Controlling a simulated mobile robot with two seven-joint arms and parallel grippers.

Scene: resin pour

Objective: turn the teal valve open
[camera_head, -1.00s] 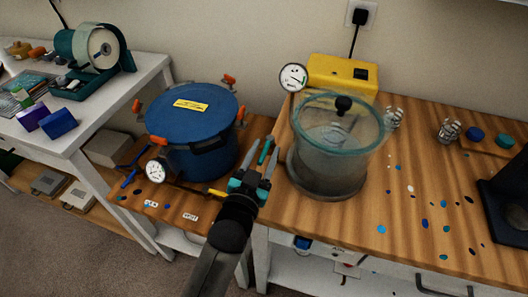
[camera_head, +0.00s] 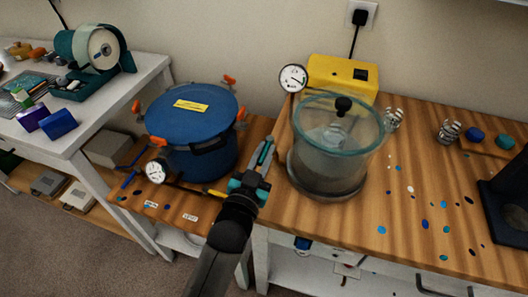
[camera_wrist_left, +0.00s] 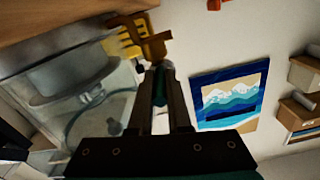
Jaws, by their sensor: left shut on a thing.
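The teal valve handle (camera_head: 265,151) is a slim lever between the blue pot and the clear chamber. My left gripper (camera_head: 262,158) is shut on it, with the dark fingers close on both sides. In the left wrist view the left gripper (camera_wrist_left: 160,80) has a teal strip of the handle (camera_wrist_left: 160,112) between its fingers. Most of the valve body is hidden by the gripper. The clear chamber (camera_head: 365,140) with a teal rim stands just right of the gripper. My right gripper is not in view.
The blue pot (camera_head: 190,120) with orange clamps stands left of the gripper, with a gauge (camera_head: 157,171) at its front. A round gauge (camera_head: 293,78) and a yellow pump box (camera_head: 342,76) are behind the chamber. The front right bench has free room among coloured spots.

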